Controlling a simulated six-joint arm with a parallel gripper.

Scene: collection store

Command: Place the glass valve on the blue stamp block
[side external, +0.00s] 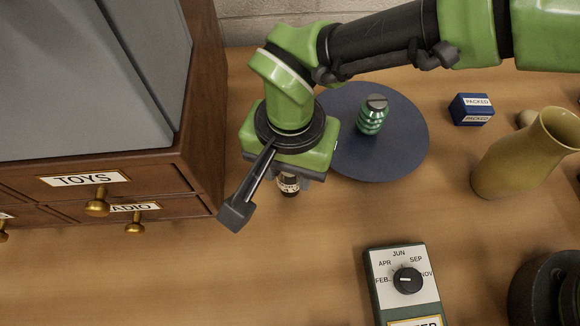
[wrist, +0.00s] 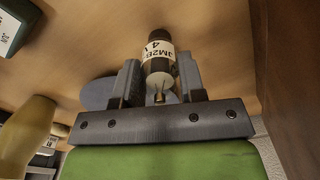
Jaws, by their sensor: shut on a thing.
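The glass valve is dark with a white printed label and thin pins at one end, seen in the wrist view (wrist: 159,47). My gripper (wrist: 158,75) is shut on it, a finger on each side. In the side view the valve (side external: 288,186) shows below my gripper (side external: 287,176), partly hidden by it. It is left of the blue disc, and I cannot tell its height above the table. The blue stamp block (side external: 471,110), with white PACKED labels, sits on the table at the right, apart from my gripper and beyond the disc.
A green ribbed piece (side external: 372,116) stands on the blue disc (side external: 400,150) between valve and block. A dial box (side external: 402,285) is in front. A wooden drawer cabinet (side external: 205,120) is left.

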